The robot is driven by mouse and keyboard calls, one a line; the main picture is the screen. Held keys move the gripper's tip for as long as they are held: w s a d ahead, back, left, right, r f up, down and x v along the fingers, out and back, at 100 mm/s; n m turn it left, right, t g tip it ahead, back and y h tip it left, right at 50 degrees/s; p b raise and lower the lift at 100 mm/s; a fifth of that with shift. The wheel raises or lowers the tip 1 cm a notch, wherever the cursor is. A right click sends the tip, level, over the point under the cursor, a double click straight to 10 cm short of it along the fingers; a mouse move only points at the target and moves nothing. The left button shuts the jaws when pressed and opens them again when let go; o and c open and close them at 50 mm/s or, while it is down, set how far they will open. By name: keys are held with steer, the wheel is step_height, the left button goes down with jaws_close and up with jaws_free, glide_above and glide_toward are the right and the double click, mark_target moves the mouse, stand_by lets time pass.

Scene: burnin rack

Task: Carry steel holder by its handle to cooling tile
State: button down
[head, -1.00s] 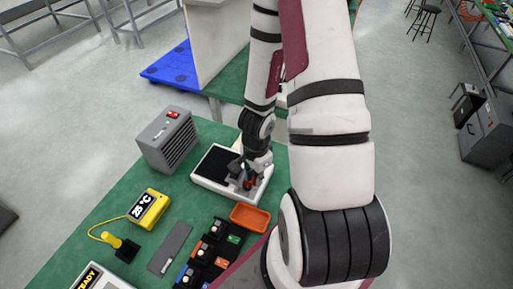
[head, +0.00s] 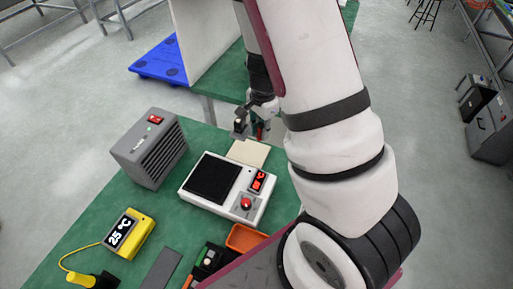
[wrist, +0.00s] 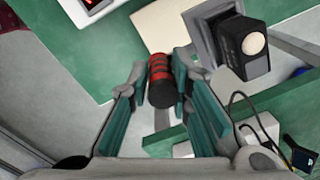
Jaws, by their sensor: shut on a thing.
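My gripper (wrist: 161,70) is shut on the red-and-black handle (wrist: 160,85) of the steel holder in the wrist view. The grey steel holder (wrist: 199,27) carries a black block (wrist: 243,50) with a pale round button. In the head view my gripper (head: 259,126) hangs beyond the white hot plate, with the holder (head: 239,126) in the air beside it. The cream cooling tile (head: 250,152) lies flat on the green table, partly behind the hot plate; it also shows in the wrist view (wrist: 160,32). The holder appears above and beyond the tile, apart from it.
The white hot plate (head: 226,206) has a black top, red display and red knob. A grey fan box (head: 149,150) stands left of it. A yellow 25 °C display (head: 130,234) and an orange tray (head: 243,238) are nearer. A white panel (head: 206,45) rises behind.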

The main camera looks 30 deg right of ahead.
step_height(320, 180, down, 9)
steer(key=shift+f, duration=0.15)
stand_by(0.4)
steer(key=shift+f, duration=0.1)
steer(key=c, duration=1.5)
jaws_free()
steer(key=shift+o, duration=0.2)
